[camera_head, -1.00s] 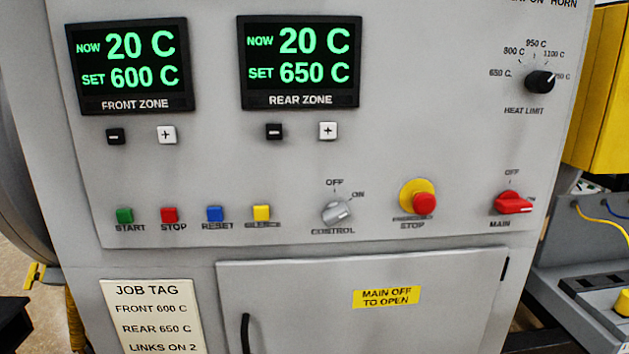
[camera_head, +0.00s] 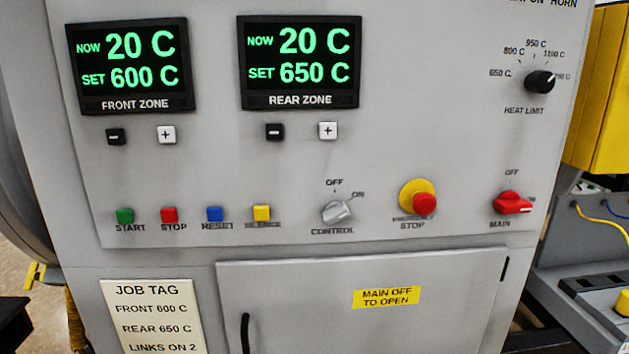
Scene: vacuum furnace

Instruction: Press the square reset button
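The square blue button (camera_head: 215,214) labelled RESET sits in the lower button row of the grey panel. The red STOP button (camera_head: 169,215) is on its left and the yellow SILENCE button (camera_head: 261,213) is on its right. The green START button (camera_head: 125,216) is at the row's left end. Nothing covers the reset button. Neither of my grippers is in view.
A grey CONTROL knob (camera_head: 337,212), a red emergency stop (camera_head: 424,204) and a red MAIN switch (camera_head: 512,203) stick out to the right. Two displays (camera_head: 131,65) (camera_head: 299,61) sit above. A door with a black handle (camera_head: 245,333) is below.

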